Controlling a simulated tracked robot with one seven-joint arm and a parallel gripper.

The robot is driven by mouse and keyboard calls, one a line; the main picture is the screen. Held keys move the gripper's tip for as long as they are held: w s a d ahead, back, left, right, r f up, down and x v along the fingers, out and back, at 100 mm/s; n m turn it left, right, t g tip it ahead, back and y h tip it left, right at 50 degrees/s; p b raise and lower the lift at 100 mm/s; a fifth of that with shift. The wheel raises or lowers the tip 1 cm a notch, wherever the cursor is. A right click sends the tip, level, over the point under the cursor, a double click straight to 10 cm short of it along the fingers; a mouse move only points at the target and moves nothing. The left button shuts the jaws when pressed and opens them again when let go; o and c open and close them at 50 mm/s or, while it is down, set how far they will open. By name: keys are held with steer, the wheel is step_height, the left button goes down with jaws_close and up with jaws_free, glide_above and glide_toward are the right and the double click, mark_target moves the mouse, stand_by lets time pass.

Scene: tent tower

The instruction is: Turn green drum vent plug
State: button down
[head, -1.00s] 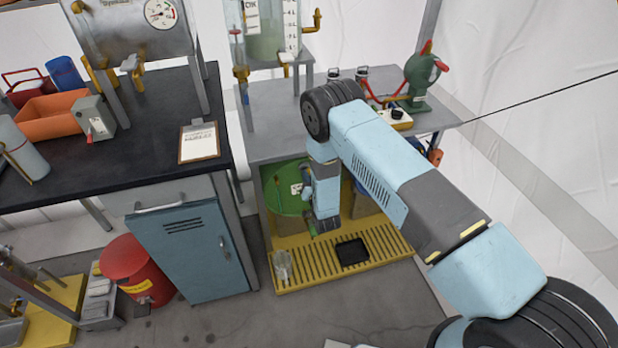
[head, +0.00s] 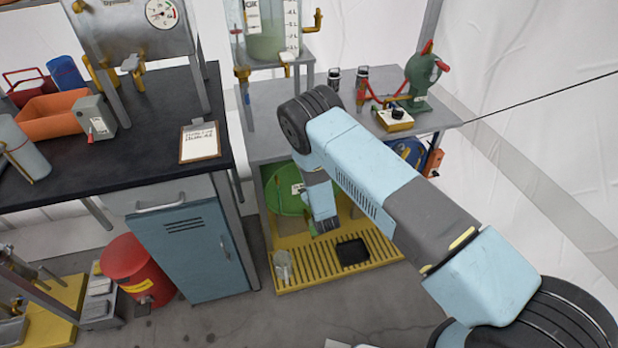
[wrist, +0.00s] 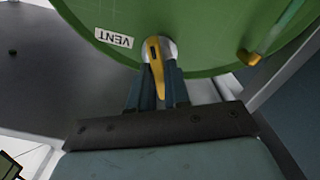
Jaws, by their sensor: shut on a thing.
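The green drum (head: 286,190) stands under the grey bench at the back of the yellow slatted platform. Its face fills the top of the wrist view (wrist: 200,22), with a white VENT label that reads upside down there. The vent plug (wrist: 155,64) has a yellow lever on a round metal fitting beside the label. My gripper (wrist: 157,90) is shut on the lever, one dark finger on each side of it. In the head view my arm hides the fingers and the plug.
The yellow platform (head: 300,275) holds a clear glass (head: 283,264) and a black tray (head: 352,252). A blue cabinet (head: 190,250) and red bin (head: 137,268) stand left. The bench top (head: 265,147) lies above.

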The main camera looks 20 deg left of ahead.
steer(key=shift+s+a+f+n, duration=0.1)
steer(key=shift+f+n, duration=0.05)
steer(key=shift+n, duration=2.35)
steer(key=shift+s+a+f+n, duration=0.1)
steer(key=shift+f+n, duration=0.05)
steer(key=shift+n, duration=2.35)
steer(key=c, duration=1.2)
jaws_free()
steer(key=shift+o, duration=0.2)
steer(key=v, duration=1.3)
steer(key=shift+s, duration=0.35)
steer(key=shift+d, duration=0.2)
